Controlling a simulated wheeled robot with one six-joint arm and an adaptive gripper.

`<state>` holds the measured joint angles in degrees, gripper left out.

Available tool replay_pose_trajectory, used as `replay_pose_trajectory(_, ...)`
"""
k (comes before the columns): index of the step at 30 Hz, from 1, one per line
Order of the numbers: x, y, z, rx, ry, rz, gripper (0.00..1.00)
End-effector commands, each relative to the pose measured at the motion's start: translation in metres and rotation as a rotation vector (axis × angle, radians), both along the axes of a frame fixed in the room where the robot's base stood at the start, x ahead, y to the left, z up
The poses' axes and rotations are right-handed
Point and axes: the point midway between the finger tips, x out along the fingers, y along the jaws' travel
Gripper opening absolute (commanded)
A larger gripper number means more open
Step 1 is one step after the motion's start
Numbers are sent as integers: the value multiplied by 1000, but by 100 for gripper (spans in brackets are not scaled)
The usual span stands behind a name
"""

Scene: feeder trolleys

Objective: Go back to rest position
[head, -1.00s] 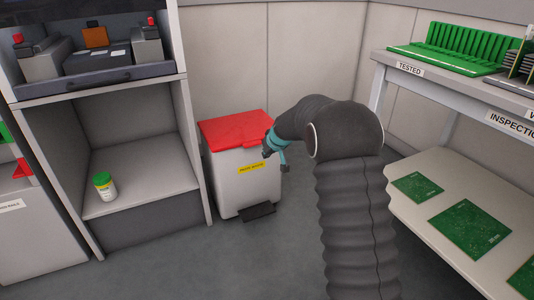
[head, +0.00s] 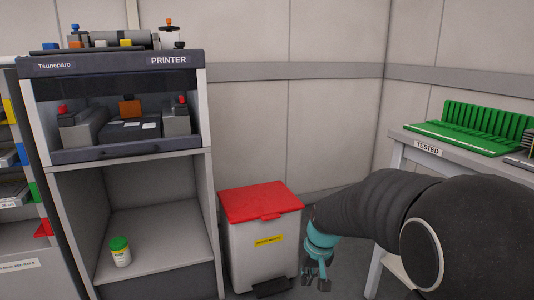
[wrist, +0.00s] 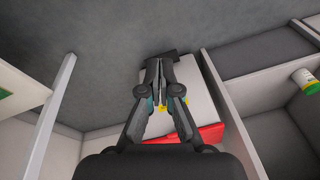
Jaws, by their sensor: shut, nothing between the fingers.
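My gripper (head: 317,281) hangs in front of the right side of the waste bin in the head view, pointing down. In the wrist view my gripper (wrist: 160,68) has its fingers together with nothing between them. My dark sleeved arm reaches in from the right and hides part of the inspection table.
A white bin with a red lid (head: 260,201) and a black pedal stands on the floor. Left of it is the printer cabinet (head: 208,180), with a green-lidded jar (head: 120,252) on its lower shelf. The table marked TESTED (head: 398,152) is at right, holding a green rack (head: 475,125).

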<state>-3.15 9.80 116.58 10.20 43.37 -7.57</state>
Motion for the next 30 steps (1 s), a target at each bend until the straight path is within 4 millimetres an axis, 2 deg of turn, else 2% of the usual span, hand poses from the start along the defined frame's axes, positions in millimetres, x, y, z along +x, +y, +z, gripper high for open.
replay_pose_trajectory(1,-19,-4,16,-7,2,-10,0)
replay_pose_trajectory(6,-76,-17,49,-36,6,-38,0)
replay_pose_trajectory(12,-138,-31,81,-69,-15,-61,0)
replay_pose_trajectory(18,-191,-42,107,-97,-70,-71,0)
replay_pose_trajectory(24,-229,-50,134,-112,-169,-77,0)
replay_pose_trajectory(30,-244,-52,164,-108,-274,-90,0)
